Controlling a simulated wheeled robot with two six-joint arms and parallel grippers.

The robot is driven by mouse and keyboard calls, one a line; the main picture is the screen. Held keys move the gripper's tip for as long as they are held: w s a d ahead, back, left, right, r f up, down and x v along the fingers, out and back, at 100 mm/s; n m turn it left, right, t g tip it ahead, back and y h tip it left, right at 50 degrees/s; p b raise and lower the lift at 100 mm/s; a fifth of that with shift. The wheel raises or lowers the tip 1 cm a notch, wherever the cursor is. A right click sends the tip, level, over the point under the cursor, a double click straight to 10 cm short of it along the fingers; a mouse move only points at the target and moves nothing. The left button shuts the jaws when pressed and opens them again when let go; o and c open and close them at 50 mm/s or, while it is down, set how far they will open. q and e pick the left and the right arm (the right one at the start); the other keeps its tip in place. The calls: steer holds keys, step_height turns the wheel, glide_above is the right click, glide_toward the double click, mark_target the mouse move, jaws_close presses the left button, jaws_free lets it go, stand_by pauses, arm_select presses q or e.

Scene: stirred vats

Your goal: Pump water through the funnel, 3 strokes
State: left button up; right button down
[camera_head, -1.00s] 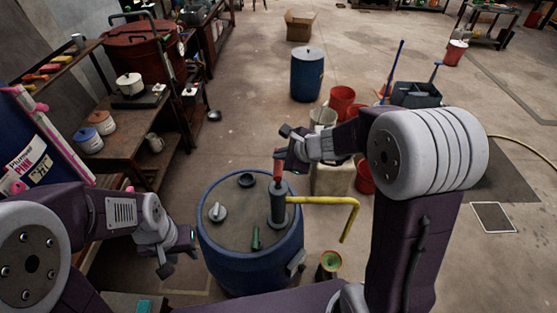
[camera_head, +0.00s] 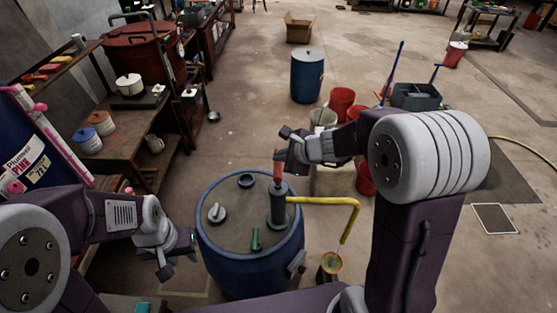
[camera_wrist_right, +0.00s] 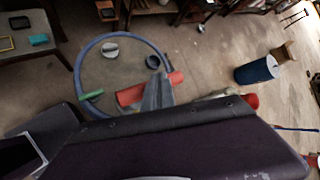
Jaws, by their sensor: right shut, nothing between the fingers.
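A blue drum (camera_head: 250,262) stands in the lower middle of the head view. On its lid is a hand pump (camera_head: 278,208) with a dark body, a red handle (camera_head: 278,168) on top and a yellow spout (camera_head: 325,202) reaching right and down. The spout's end is above a small funnel (camera_head: 331,262) with an orange rim and green inside. My right gripper (camera_head: 290,152) is shut, against or over the red handle. In the right wrist view its grey fingers (camera_wrist_right: 158,92) cross the red handle (camera_wrist_right: 130,96), hiding its middle. My left gripper (camera_head: 180,255) is open and empty, left of the drum.
A wooden bench (camera_head: 120,135) with pots stands left. Red buckets (camera_head: 341,101), a grey mop bucket (camera_head: 415,97) and another blue drum (camera_head: 307,75) stand behind the pump. A yellow hose (camera_head: 525,148) lies far right. The floor right of the funnel is mostly clear.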

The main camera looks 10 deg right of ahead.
steer(key=shift+f+b, duration=3.6)
steer(key=shift+b, duration=0.05)
stand_by(2.4)
steer(key=shift+r, duration=0.1)
steer(key=shift+w+r+p, duration=0.1)
steer(key=shift+r+p, duration=3.5)
steer(key=shift+r, duration=0.35)
